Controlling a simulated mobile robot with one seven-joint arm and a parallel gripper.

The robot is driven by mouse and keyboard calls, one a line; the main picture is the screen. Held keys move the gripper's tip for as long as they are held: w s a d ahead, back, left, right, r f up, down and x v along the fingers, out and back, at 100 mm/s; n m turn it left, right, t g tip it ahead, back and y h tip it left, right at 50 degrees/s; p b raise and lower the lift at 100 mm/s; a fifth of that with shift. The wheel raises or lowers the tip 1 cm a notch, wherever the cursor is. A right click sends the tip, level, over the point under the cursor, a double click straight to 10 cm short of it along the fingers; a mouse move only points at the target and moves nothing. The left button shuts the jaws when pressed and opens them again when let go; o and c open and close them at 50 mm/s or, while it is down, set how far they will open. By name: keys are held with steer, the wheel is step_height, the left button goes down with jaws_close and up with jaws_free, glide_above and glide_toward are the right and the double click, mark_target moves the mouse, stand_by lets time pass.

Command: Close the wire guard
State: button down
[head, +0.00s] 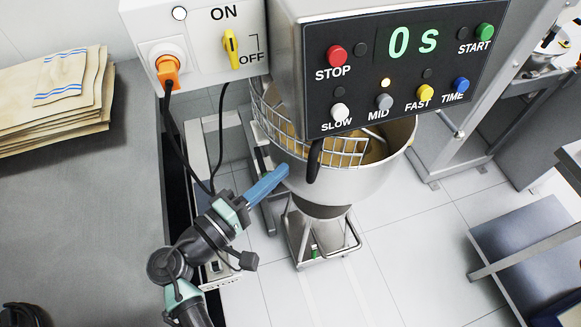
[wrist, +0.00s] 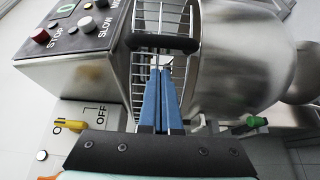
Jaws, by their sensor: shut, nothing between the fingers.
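The wire guard (head: 268,115) is a silver grid around the left and front of the steel bowl's rim (head: 388,165), below the mixer head (head: 350,60). Its black handle (head: 314,160) hangs at the front of the bowl. The wrist view shows the guard's bars (wrist: 180,68) and the handle (wrist: 163,43) lying across just beyond my fingertips. My gripper (head: 284,171) has blue fingers, shut and empty, at the bowl's left side, left of and slightly below the handle. In the wrist view the fingertips (wrist: 160,72) point at the guard; I cannot tell whether they touch it.
The control panel (head: 395,75) shows 0 s. A switch box (head: 200,45) with a yellow switch and orange plug hangs at left; its black cable runs down near my arm. A grey counter (head: 75,210) holds stacked sacks (head: 60,100).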

steer(key=shift+d+p, duration=0.4)
steer(key=shift+d, duration=0.95)
steer(key=shift+s+d, duration=0.1)
